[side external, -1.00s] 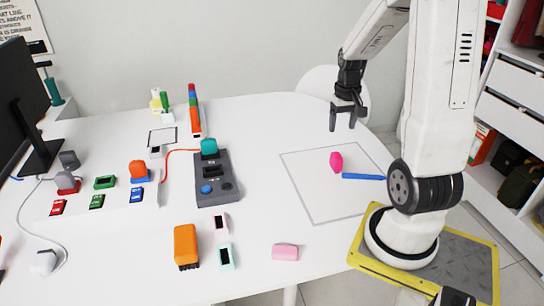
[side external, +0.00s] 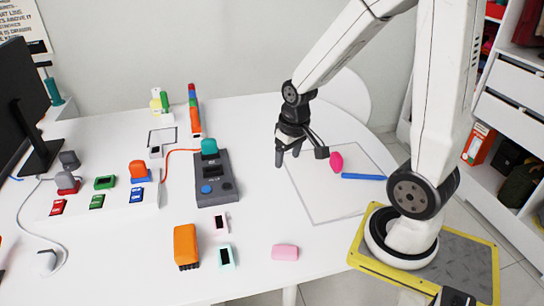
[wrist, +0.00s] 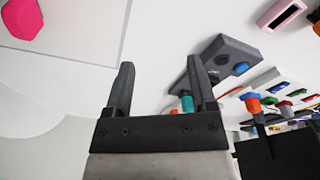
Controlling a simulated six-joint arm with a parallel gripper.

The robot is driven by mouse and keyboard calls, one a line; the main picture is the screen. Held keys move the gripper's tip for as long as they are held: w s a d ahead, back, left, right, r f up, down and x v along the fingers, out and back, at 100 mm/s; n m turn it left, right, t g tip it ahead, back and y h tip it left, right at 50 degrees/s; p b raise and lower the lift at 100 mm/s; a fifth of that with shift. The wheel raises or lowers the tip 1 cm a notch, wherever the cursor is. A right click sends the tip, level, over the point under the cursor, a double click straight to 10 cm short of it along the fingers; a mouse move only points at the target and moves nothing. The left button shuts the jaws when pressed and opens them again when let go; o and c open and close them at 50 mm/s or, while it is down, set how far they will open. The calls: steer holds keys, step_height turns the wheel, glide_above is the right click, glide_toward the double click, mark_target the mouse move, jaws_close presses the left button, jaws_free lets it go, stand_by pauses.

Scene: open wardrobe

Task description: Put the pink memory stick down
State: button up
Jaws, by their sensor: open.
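A small pale pink stick with a dark window (side external: 220,224), which looks like the pink memory stick, lies on the white table beside a mint-coloured one (side external: 226,256). It also shows at the top right of the wrist view (wrist: 281,14). My gripper (side external: 287,158) is above the table, between the dark grey console (side external: 217,180) and the magenta block (side external: 336,161). Its two fingers are apart in the wrist view (wrist: 160,88), with nothing held between them. The pink stick is apart from my gripper, nearer the table's front.
A blue pen (side external: 363,177) lies by the magenta block inside a grey outlined square. An orange block (side external: 186,245) and a plain pink block (side external: 285,252) lie near the front. Several coloured sticks and a monitor (side external: 22,105) are at left. The square's lower part is clear.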

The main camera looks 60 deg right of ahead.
steer(key=a+f+n+t, duration=0.1)
steer(key=a+n, duration=0.2)
steer(key=a, duration=0.7)
steer(key=shift+s+y, duration=0.3)
steer(key=shift+s, duration=0.15)
steer(key=shift+f, duration=0.1)
stand_by(0.4)
